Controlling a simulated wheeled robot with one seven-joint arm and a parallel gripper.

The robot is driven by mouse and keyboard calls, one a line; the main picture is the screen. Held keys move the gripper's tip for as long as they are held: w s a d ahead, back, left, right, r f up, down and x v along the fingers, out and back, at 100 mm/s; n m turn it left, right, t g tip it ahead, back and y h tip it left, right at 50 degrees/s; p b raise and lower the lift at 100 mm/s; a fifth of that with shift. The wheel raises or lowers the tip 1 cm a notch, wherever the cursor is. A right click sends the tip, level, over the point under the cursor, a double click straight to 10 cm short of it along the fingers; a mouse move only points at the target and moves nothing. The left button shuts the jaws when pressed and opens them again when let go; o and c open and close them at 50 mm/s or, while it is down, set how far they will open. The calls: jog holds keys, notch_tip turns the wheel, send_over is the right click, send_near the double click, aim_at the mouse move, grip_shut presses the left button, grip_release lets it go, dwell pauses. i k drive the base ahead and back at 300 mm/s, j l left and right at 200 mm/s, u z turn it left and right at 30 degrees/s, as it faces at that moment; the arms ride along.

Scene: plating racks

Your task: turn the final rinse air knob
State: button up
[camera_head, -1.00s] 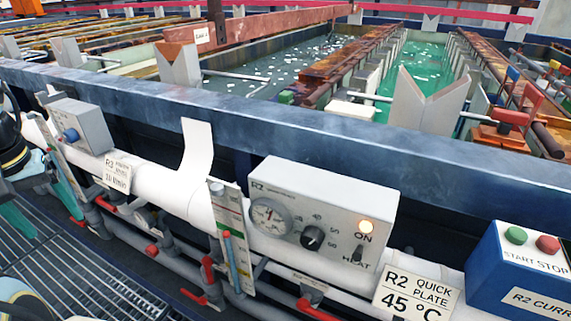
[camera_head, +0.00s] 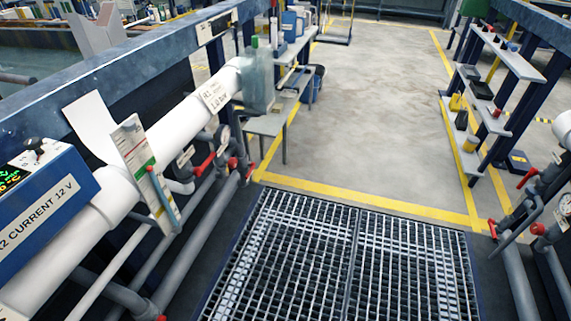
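I cannot pick out a knob marked as final rinse air in the head view. A white label (camera_head: 214,95) is fixed on the white pipe (camera_head: 165,125), but its print is too small to read surely. Red valve handles (camera_head: 203,167) sit on grey pipework below that pipe. A small black knob (camera_head: 33,145) sits on top of the blue box (camera_head: 45,205) marked current 12 V at the left edge. My gripper is not in view.
A metal floor grating (camera_head: 340,260) lies ahead, with open concrete floor (camera_head: 370,110) edged by yellow lines beyond it. A flow gauge (camera_head: 145,170) hangs on the left pipe.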

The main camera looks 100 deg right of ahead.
aim_at(233, 162)
jog(key=z, duration=3.1)
jog(key=k, duration=0.2)
jog(key=i+l+u, duration=0.15)
jog(key=u, duration=0.3)
jog(key=i+l+u, duration=0.2)
jog(key=u, duration=0.25)
jog(key=i+l, duration=0.2)
jog(key=l, duration=0.2)
jog(key=i+l+u, duration=0.15)
jog(key=l, duration=0.2)
jog(key=i+l, duration=0.2)
jog(key=l, duration=0.2)
jog(key=i+l+u, duration=0.1)
jog(key=l, duration=0.3)
jog(key=i, duration=0.05)
